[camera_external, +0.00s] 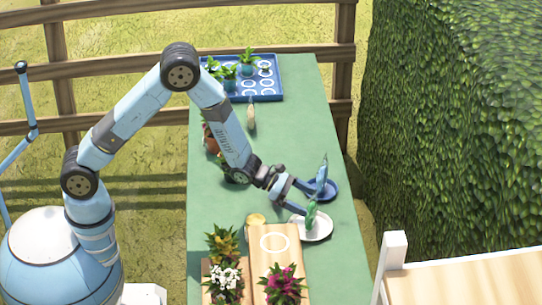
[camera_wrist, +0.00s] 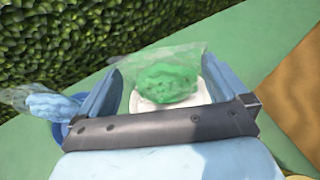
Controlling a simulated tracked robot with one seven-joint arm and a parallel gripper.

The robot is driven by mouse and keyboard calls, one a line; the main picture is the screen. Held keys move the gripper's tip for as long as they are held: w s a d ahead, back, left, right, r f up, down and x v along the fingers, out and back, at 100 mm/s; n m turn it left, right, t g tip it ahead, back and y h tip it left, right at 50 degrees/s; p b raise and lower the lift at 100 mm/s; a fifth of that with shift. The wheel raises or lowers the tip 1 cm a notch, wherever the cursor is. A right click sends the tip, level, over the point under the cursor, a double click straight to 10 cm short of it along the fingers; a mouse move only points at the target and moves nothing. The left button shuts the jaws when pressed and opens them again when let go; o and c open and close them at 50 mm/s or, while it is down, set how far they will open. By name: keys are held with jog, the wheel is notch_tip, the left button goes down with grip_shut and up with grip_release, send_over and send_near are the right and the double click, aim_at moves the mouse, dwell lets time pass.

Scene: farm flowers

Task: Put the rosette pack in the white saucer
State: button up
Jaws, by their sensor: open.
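A clear pack with a green rosette-like filling (camera_external: 311,214) is at the white saucer (camera_external: 322,232), upright over its left part. In the wrist view the green pack (camera_wrist: 168,82) is between my two spread fingers, with the white saucer (camera_wrist: 141,104) behind and under it. My gripper (camera_external: 307,199) is open, low over the table beside the pack; its fingers also show in the wrist view (camera_wrist: 165,70). Whether the pack's bottom rests fully on the saucer is hard to tell.
A blue pack (camera_external: 322,174) stands in a blue saucer (camera_external: 331,188) just behind the white one. Potted flowers (camera_external: 281,284) and wooden boards (camera_external: 290,240) are at the front, a blue tray (camera_external: 270,92) at the far end. Green table (camera_external: 305,120) is clear at far right.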

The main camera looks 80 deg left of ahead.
jog(key=s+d+r+m+g+h, duration=0.1)
jog(key=s+d+r+m+h, duration=0.2)
jog(key=r, duration=0.4)
jog(key=s+d+r+m+g+h, duration=0.1)
jog(key=s+d+r+m, duration=0.25)
jog(key=r, duration=0.45)
jog(key=s+d+r+m+g+h, duration=0.1)
jog(key=s+d+r+m+g, duration=0.3)
jog(key=s+r+m, duration=0.75)
jog(key=s+a+r+m+g+y, duration=0.15)
jog(key=s+m, duration=0.25)
jog(key=s, duration=0.5)
jog(key=s+a+r+m+g+y, duration=0.1)
jog(key=s+m+y, duration=0.15)
jog(key=s, duration=0.65)
jog(key=s+a+r+m+t+y, duration=0.1)
jog(key=s+a+r+m+y, duration=0.1)
jog(key=s+a+m+y, duration=0.4)
jog(key=s+a+m, duration=0.1)
jog(key=s+a, duration=0.3)
jog(key=s, duration=0.2)
jog(key=shift+s+a+t, duration=0.15)
jog(key=shift+a+t, duration=0.05)
jog(key=shift+t, duration=0.15)
